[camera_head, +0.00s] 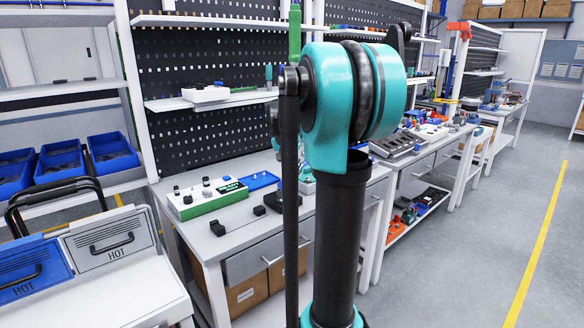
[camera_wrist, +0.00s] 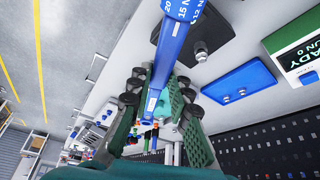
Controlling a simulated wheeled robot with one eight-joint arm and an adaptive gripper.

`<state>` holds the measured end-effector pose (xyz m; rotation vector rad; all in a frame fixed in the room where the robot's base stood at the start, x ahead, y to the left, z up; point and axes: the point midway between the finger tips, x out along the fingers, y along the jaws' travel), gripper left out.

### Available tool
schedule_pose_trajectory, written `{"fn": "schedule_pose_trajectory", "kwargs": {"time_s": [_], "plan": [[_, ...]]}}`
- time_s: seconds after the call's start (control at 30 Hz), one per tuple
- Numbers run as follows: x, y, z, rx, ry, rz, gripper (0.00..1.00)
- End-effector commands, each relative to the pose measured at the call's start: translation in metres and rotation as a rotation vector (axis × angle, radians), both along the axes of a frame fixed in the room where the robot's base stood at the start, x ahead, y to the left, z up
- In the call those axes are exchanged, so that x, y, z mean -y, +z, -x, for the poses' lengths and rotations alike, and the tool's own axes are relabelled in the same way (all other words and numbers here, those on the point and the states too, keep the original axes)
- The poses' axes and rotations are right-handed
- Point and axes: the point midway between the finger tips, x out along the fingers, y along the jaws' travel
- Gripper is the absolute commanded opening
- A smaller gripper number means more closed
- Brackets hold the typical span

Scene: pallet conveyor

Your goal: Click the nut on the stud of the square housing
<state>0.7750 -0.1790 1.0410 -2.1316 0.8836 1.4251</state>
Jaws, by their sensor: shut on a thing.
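My gripper (camera_wrist: 158,88) shows in the wrist view, its green fingers with dark round joints closed on a blue torque wrench (camera_wrist: 176,38). The wrench bears white scale marks and runs up past the top edge, so its far end is out of view. I cannot tell whether a nut sits on the stud. In the head view a dark block (camera_head: 274,202) stands on the bench, partly behind my arm.
A blue plate (camera_head: 259,180) with small studs and a white-green box (camera_head: 207,198) lie on the bench (camera_head: 232,245). Smaller dark blocks (camera_head: 217,228) stand near the front edge. A pegboard (camera_head: 205,135) rises behind. The floor (camera_head: 495,190) at the right is clear.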

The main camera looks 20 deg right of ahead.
Motion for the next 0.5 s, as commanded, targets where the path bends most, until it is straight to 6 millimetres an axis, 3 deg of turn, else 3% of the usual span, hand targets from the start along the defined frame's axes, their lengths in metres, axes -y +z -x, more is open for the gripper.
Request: {"fn": "schedule_pose_trajectory", "kwargs": {"time_s": [0.5], "plan": [[0.001, -0.032, 0.000, 0.001, 0.003, 0.001, 0.00]]}}
